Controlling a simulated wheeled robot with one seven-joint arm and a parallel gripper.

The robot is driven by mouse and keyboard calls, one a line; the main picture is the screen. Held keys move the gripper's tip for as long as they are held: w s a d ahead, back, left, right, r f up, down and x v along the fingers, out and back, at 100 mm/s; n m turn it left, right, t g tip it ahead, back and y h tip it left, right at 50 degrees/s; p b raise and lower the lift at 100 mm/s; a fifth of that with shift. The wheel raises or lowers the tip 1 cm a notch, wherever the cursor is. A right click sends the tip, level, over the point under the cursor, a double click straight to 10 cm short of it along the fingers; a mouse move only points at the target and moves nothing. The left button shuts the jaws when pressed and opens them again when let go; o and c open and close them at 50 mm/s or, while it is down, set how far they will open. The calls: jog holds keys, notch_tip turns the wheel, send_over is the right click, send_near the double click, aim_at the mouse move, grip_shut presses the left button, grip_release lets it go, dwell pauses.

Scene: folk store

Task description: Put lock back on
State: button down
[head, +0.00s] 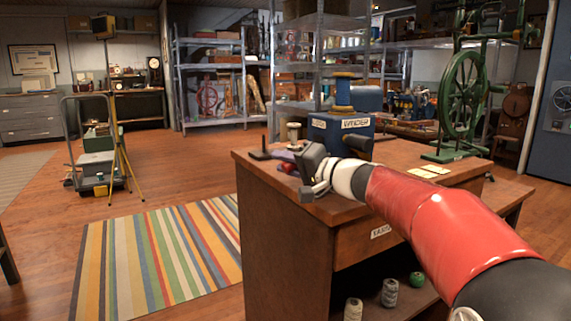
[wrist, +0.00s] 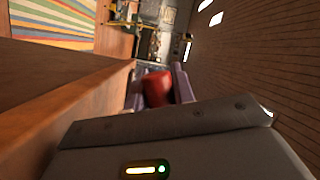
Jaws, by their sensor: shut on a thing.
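My gripper (wrist: 158,84) shows in the wrist view with its two purple fingers on either side of a rounded red object (wrist: 157,90). The fingers are shut on this red object. I cannot tell from its visible surface whether it is the lock. In the head view my gripper (head: 289,160) is at the left end of the wooden workbench (head: 400,156), with its dark body hiding part of the bench top. Small red patches show beside the fingers there. No other lock can be made out, and where it fits is not visible.
A blue winder (head: 340,132) stands on the bench behind my gripper, and a green spinning wheel (head: 464,90) stands at its right. Yarn spools (head: 390,292) sit on the shelf below. A striped rug (head: 155,255) lies on open floor left of the bench. A cart (head: 95,155) stands farther back.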

jog(key=shift+m+b, duration=0.3)
jog(key=shift+b, duration=0.1)
jog(key=shift+w+d+r+m+t+y+b, duration=0.15)
jog(key=shift+r+m+t+b, duration=0.7)
jog(key=shift+m, duration=0.9)
jog(key=shift+s+a+r+m+t+y+b, duration=0.1)
jog(key=shift+r+m+t+b, duration=0.4)
jog(key=shift+r+m+b, duration=0.8)
jog(key=shift+w+d+r+m+t+y+b, duration=0.15)
jog(key=shift+r+m+t+b, duration=0.55)
jog(key=shift+m+b, duration=1)
jog(key=shift+s+r+m+p, duration=0.1)
jog(key=shift+m+p, duration=0.35)
jog(key=shift+m, duration=0.1)
jog(key=c, duration=1.2)
grip_release()
jog(key=shift+o, duration=0.2)
jog(key=b+v, duration=0.1)
jog(key=v, duration=0.6)
jog(key=shift+s+d, duration=0.25)
